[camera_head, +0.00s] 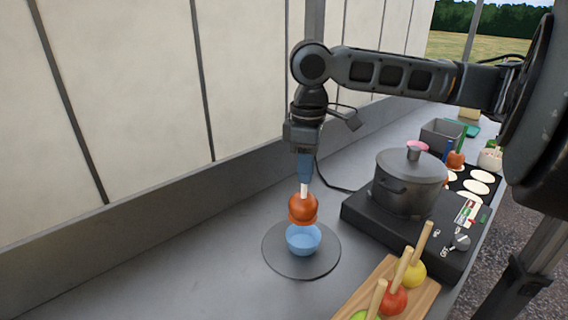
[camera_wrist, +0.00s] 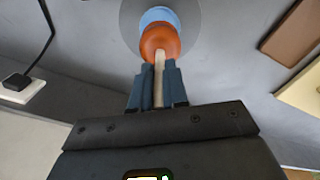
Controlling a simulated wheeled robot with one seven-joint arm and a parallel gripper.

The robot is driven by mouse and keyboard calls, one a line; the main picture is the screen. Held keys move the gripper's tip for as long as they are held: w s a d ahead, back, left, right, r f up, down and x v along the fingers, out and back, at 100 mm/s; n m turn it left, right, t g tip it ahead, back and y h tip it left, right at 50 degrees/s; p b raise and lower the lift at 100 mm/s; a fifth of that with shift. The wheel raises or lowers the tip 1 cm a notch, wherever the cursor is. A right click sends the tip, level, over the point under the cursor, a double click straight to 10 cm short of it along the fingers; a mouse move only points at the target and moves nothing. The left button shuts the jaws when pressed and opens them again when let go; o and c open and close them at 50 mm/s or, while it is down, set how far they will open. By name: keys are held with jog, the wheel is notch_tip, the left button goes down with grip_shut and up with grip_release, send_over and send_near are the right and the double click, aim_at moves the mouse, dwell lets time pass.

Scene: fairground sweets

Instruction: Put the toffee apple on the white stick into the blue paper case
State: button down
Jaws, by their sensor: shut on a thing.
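The orange-brown toffee apple (camera_head: 303,207) hangs upside down on its white stick (camera_head: 304,189), just above the blue paper case (camera_head: 303,240). My gripper (camera_head: 305,172) is shut on the white stick and points down. In the wrist view the stick (camera_wrist: 159,78) runs between my two blue fingers, with the toffee apple (camera_wrist: 160,42) beyond them and the blue case (camera_wrist: 158,15) partly hidden behind it. The case stands on a round grey plate (camera_head: 275,262). I cannot tell whether the apple touches the case's rim.
A wooden board (camera_head: 372,281) at the front right holds a yellow, a red and a green apple on wooden sticks. A lidded grey pot (camera_head: 409,183) stands on a black hob (camera_head: 432,240) to the right. The counter left of the plate is clear; a wall runs behind.

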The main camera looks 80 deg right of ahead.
aim_at(305, 198)
jog(key=shift+f+b, duration=2.35)
jog(key=shift+f, duration=0.2)
jog(key=shift+s+f+b, duration=0.1)
jog(key=shift+f+b, duration=0.7)
jog(key=shift+f, duration=1.1)
jog(key=c, duration=1.1)
grip_release()
jog(key=shift+o, duration=0.2)
jog(key=shift+r, duration=0.1)
jog(key=shift+r, duration=3.85)
